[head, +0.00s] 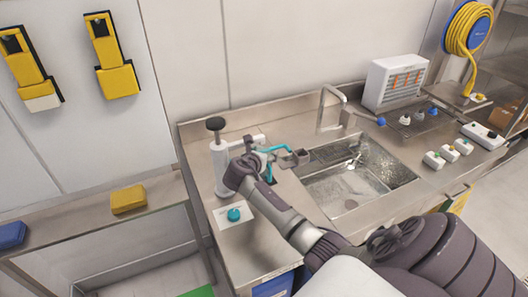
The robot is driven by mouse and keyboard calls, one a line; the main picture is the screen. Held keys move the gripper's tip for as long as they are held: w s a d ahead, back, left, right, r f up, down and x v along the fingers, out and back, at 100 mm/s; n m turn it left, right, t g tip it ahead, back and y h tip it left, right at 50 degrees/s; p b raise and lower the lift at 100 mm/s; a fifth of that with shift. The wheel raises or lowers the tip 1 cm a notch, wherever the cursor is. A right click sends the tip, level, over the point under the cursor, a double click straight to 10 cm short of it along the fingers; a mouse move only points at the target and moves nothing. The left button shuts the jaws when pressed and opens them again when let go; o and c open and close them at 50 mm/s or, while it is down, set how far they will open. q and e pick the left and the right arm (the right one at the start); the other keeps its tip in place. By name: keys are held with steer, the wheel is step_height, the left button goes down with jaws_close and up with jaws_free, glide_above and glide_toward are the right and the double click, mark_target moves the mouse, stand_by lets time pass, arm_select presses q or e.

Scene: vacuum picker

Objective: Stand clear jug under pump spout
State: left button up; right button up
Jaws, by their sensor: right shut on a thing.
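The pump (219,172) is a white upright body with a black knob on top, at the back left of the steel counter. A white spout reaches from it to the right. My right gripper (262,161) is just right of the pump, close under the spout. It is shut on what looks like the clear jug, with teal edges (274,149) showing at the fingers. The jug's walls and base are hard to make out, and I cannot tell whether it touches the counter. My left gripper is not in view.
A steel sink (345,190) with a tap (330,105) is right of the gripper. A teal round piece (234,214) lies on a white plate left of my arm. A white box unit (392,80) stands at the back right. A yellow block (128,199) lies on the left shelf.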

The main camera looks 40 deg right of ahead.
steer(key=shift+f, duration=0.5)
steer(key=o, duration=1.1)
steer(key=shift+o, duration=0.2)
steer(key=shift+r, duration=0.15)
steer(key=v, duration=1.2)
steer(key=shift+r+b, duration=0.45)
steer(key=shift+s+f, duration=0.1)
